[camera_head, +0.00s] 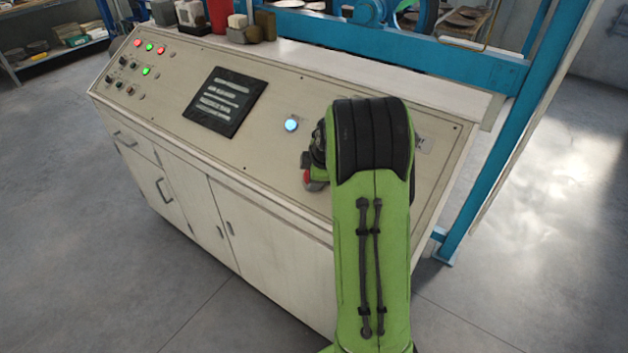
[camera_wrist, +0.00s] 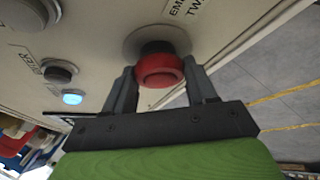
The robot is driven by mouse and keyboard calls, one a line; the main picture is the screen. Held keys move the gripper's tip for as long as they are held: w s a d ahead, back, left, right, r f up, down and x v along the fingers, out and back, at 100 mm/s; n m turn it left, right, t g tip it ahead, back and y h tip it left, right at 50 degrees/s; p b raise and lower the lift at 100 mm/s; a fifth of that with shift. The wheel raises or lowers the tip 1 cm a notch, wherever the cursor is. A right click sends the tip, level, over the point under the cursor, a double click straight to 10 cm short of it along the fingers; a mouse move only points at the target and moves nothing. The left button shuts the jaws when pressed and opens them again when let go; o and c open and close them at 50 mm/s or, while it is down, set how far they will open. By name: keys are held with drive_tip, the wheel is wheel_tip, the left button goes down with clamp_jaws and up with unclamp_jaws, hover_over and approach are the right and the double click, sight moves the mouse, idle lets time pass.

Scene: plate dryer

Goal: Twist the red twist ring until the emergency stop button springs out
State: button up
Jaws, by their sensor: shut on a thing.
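The red twist ring (camera_wrist: 160,70) of the emergency stop button shows in the wrist view, on a black collar against the cream panel. My gripper (camera_wrist: 163,80) is shut on the ring, with one dark finger on its left side and one on its right. Part of a label (camera_wrist: 190,8) with dark letters is visible beside the button. In the head view my arm hides the button and most of the gripper. From that view I cannot tell how far the button stands out.
The sloping console (camera_head: 180,80) carries a dark text plate (camera_head: 225,101), a lit blue-white button (camera_head: 291,124) and several red and green lights at the left. A blue frame (camera_head: 480,170) stands close on the right. Open floor lies in front and to the right.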

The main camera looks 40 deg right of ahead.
drive_tip(key=shift+m, duration=0.3)
drive_tip(key=o, duration=1.1)
drive_tip(key=p+v, duration=0.2)
drive_tip(key=v, duration=1.3)
drive_tip(key=shift+s+a+r, duration=0.1)
drive_tip(key=shift+s+r, duration=0.1)
drive_tip(key=shift+r, duration=0.1)
drive_tip(key=shift+a, duration=0.1)
